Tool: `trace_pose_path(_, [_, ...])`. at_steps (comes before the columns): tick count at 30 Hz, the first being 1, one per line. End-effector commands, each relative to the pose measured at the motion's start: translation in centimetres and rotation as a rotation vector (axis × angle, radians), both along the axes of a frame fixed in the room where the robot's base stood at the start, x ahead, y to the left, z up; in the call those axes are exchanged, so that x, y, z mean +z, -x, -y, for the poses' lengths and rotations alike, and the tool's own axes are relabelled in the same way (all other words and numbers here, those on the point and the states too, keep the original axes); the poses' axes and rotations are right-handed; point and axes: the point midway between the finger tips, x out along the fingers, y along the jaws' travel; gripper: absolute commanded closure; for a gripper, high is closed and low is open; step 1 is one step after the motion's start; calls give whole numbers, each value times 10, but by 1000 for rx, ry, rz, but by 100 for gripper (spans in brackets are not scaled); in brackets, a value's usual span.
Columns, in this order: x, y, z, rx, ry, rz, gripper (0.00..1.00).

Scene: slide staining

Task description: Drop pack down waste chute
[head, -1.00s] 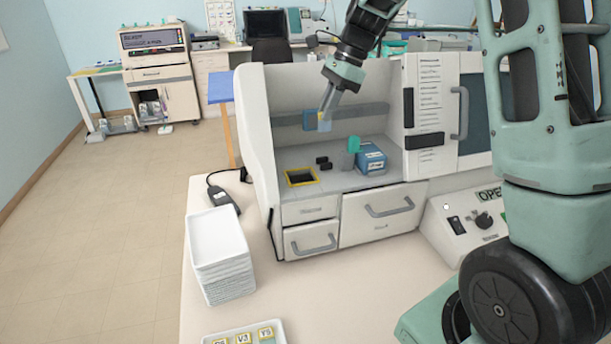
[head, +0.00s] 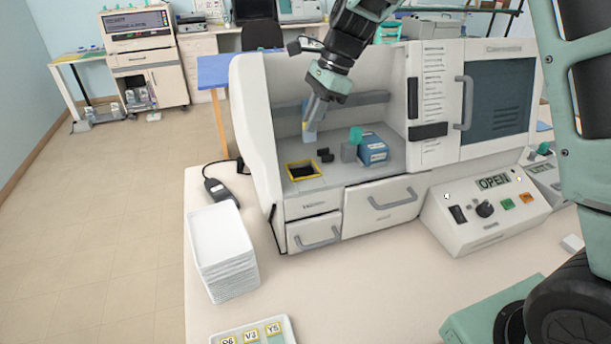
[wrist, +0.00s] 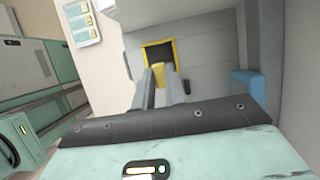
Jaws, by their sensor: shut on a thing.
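The waste chute (head: 303,170) is a dark square opening with a yellow rim, set in the grey deck at the left of the open white machine. In the wrist view the chute (wrist: 160,54) lies ahead, just beyond my fingertips. My gripper (head: 311,121) points down inside the machine, above the deck and near the chute. It is shut on a small pack (head: 309,136), which looks bluish in the head view. In the wrist view a yellow part of the pack (wrist: 158,70) shows between the fingers and overlaps the chute's near rim. Most of the pack is hidden by the fingers.
A blue box (head: 373,149), a grey block (head: 348,153) with a teal item on it, and small black blocks (head: 325,156) stand right of the chute. The machine's left wall (head: 252,130) is close. White stacked trays (head: 224,250) stand on the table in front.

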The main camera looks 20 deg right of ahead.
Motion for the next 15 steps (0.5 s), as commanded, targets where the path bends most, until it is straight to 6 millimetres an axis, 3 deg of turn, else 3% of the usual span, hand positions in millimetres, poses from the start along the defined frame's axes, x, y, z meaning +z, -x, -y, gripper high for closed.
trace_pose_path(1, [-13, 0, 0, -1, 0, 0, 100])
trace_pose_path(6, [-30, 0, 0, -1, 0, 0, 100])
trace_pose_path(15, [-33, 0, 1, -1, 0, 0, 100])
